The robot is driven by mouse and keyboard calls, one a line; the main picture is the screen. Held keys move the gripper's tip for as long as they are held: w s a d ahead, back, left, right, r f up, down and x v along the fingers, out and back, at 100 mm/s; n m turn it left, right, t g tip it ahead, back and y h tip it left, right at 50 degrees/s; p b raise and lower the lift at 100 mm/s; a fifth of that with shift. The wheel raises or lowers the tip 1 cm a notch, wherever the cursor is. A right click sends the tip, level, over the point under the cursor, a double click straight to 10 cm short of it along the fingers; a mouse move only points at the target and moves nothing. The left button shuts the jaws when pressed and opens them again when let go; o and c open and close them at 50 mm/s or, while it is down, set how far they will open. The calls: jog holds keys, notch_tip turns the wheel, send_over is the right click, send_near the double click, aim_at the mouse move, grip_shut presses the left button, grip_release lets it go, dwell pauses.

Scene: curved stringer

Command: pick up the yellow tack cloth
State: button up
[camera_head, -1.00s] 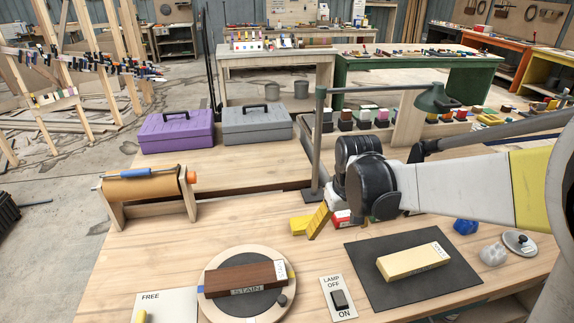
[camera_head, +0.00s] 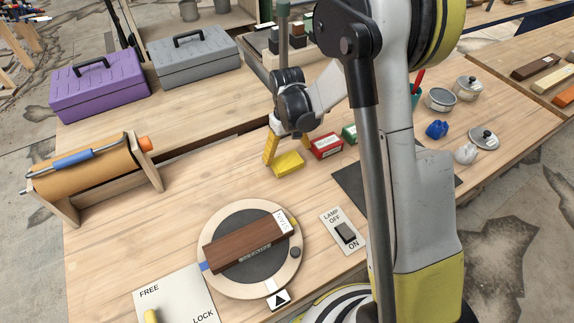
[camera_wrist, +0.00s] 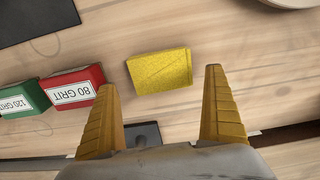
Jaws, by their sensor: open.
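The yellow tack cloth (camera_head: 288,164) lies on the wooden bench as a flat, folded, roughly rectangular piece. In the wrist view the tack cloth (camera_wrist: 160,70) sits ahead of the fingertips, near the middle of the gap between them. Whether a finger touches the cloth cannot be told.
A red 80 grit box (camera_wrist: 75,88) stands close beside the cloth, with a green 120 grit box (camera_wrist: 24,99) beyond it. A dark mat (camera_wrist: 35,18) and a round turntable (camera_head: 248,290) are nearby. Bare bench lies in front.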

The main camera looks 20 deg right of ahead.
aim_at(287, 161)
notch_tip(287, 161, down, 5)
jog(key=shift+s+r+b, duration=0.15)
jog(key=shift+r+b, duration=0.05)
jog(key=shift+b, duration=0.75)
jog(key=shift+r, duration=0.1)
jog(key=c, duration=1)
jog(key=shift+o, duration=0.2)
jog(key=shift+r, duration=0.15)
notch_tip(287, 161, up, 4)
jog(key=shift+r+p, duration=0.25)
jog(key=shift+p, duration=1)
jog(key=s+d+r+p, duration=0.1)
jog(key=d+r+p, duration=0.2)
jog(key=d+r, duration=0.3)
jog(key=d, duration=0.5)
jog(key=shift+s+d, duration=0.25)
jog(key=shift+s, duration=0.15)
jog(key=shift+r, duration=0.1)
